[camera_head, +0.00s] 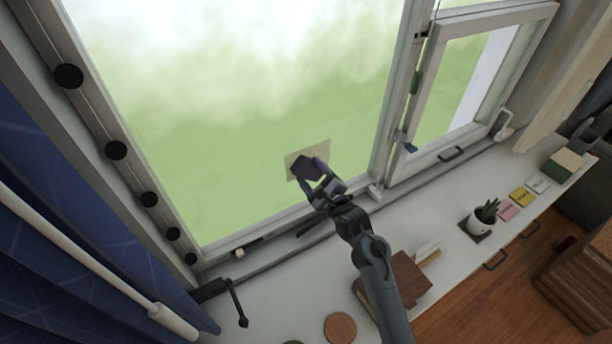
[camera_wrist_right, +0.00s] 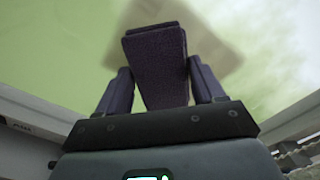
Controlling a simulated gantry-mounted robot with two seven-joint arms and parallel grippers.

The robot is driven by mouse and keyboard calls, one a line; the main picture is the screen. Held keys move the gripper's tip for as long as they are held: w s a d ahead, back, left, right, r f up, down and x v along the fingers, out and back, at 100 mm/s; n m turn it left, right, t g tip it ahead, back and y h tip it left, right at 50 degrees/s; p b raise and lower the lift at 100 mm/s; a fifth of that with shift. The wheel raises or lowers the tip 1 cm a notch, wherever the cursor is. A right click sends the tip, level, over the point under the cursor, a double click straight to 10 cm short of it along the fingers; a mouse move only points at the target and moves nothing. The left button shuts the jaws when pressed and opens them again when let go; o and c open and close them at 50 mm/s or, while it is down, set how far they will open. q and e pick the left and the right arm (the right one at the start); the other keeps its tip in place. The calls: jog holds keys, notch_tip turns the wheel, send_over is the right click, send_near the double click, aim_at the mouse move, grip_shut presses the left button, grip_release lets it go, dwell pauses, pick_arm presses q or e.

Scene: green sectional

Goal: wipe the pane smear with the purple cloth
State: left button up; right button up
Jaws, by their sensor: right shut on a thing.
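My right gripper (camera_head: 316,176) is shut on the purple cloth (camera_head: 304,167), a dark folded pad. In the right wrist view the cloth (camera_wrist_right: 156,65) sits between the two fingers of my right gripper (camera_wrist_right: 158,90). The smear (camera_head: 318,150) is a tan, roughly square patch low on the window pane (camera_head: 240,120). The cloth overlaps the smear in the head view and hides part of it. The smear also shows behind the cloth in the right wrist view (camera_wrist_right: 215,22). I cannot tell whether the cloth touches the glass. My left gripper is not in view.
An open casement window (camera_head: 440,158) stands to the right. The white sill (camera_head: 300,290) below holds a potted plant (camera_head: 482,218), a brown book (camera_head: 398,283), a round coaster (camera_head: 340,327) and small coloured notes (camera_head: 521,196). A blue curtain (camera_head: 70,240) hangs at left.

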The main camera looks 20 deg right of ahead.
jog(key=shift+w+d+p, duration=0.2)
jog(key=shift+d+p, duration=0.1)
jog(key=shift+d, duration=0.9)
jog(key=shift+w+d+p, duration=0.15)
jog(key=shift+d+p, duration=0.1)
jog(key=shift+d, duration=0.9)
